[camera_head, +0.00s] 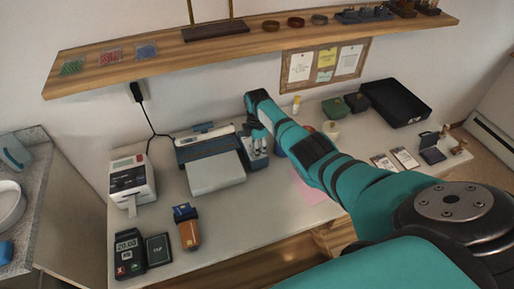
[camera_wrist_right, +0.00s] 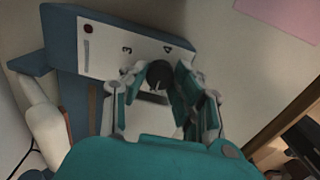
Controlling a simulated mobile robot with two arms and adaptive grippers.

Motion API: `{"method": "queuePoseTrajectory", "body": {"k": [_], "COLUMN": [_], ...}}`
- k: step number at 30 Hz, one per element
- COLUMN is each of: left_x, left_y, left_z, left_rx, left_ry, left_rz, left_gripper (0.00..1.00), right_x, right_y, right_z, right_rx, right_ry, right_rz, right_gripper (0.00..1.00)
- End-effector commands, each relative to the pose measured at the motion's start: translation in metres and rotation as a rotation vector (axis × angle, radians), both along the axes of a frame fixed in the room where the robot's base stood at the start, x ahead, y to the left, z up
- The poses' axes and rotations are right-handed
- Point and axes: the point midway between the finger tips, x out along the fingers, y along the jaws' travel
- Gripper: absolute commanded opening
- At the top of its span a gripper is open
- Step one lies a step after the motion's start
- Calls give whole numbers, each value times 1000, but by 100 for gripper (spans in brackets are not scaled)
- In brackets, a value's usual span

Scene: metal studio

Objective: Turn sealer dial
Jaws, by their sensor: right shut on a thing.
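The sealer (camera_head: 208,150) is a blue and white machine on the worktable, with a pale flat tray in front of it. Its dial (camera_wrist_right: 158,74) is a round dark knob on the white panel in the right wrist view, with the marks 3 and 4 printed above it. My right gripper (camera_head: 257,148) reaches down at the sealer's right end. In the wrist view the fingers of my right gripper (camera_wrist_right: 160,85) stand on both sides of the dial, shut on it. My left gripper is in neither view.
A black tray (camera_head: 394,103) is at the back right. A wooden shelf (camera_head: 250,45) runs above. A pink sheet (camera_head: 310,190) lies right of the sealer.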

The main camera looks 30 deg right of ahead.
Motion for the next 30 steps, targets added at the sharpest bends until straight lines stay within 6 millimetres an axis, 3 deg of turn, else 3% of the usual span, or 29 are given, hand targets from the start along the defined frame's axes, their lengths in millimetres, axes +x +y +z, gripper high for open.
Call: {"method": "queuePoseTrajectory", "body": {"k": [10,11,16,25,30], "left_x": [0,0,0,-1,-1], "left_y": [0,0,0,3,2], "left_z": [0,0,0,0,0], "left_rx": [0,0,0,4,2], "left_ry": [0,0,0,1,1], "left_rz": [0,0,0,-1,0], "left_gripper": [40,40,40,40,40], "right_x": [0,0,0,1,1], "right_y": [0,0,0,0,-1], "right_z": [0,1,0,2,19], "right_rx": [-1,-1,-1,0,-1], "right_ry": [-2,-2,-1,-1,-4], "right_rz": [4,4,3,2,2], "right_gripper": [0,30,51,51,51]}}
